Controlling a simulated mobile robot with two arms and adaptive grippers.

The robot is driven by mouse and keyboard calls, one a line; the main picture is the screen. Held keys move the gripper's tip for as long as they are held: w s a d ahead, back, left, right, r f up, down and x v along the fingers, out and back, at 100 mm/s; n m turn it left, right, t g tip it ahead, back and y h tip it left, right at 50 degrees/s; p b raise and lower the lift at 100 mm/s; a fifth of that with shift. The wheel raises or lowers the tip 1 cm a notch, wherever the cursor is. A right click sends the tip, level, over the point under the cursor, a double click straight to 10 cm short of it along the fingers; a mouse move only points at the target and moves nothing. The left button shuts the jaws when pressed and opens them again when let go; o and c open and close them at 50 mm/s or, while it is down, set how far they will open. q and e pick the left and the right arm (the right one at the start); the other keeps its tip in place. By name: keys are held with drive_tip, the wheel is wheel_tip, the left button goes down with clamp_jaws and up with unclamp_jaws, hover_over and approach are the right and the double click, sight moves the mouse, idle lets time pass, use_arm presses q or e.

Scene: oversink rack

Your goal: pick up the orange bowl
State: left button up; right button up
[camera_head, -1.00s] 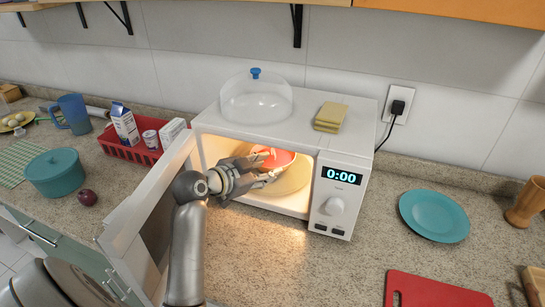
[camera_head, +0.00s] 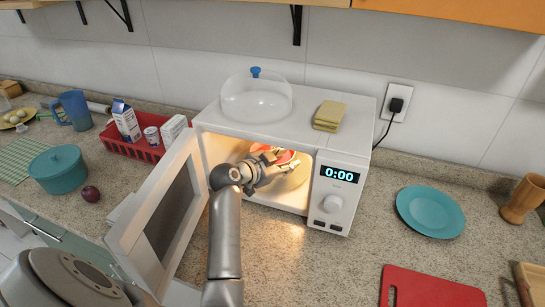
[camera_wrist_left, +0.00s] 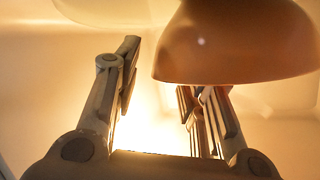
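The orange bowl (camera_head: 262,147) is inside the open, lit microwave (camera_head: 345,155), partly hidden behind my left gripper (camera_head: 285,160). In the left wrist view the bowl (camera_wrist_left: 240,45) fills the upper right, its rim edge toward the fingers. My left gripper (camera_wrist_left: 165,75) also shows there with its fingers spread apart. One finger stands clear to the left of the bowl. The tip of the other is hidden by the bowl, and I cannot tell whether it touches. My right gripper is not in view.
The microwave door (camera_head: 165,215) stands open to the left, close to my left arm. A clear dome (camera_head: 256,98) and sponges (camera_head: 329,115) sit on top of the microwave. A teal plate (camera_head: 430,212) and a red board (camera_head: 425,290) lie on the counter to the right.

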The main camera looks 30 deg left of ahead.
use_arm(q)
clamp_jaws()
drive_tip(key=shift+r, duration=0.15)
idle(0.4)
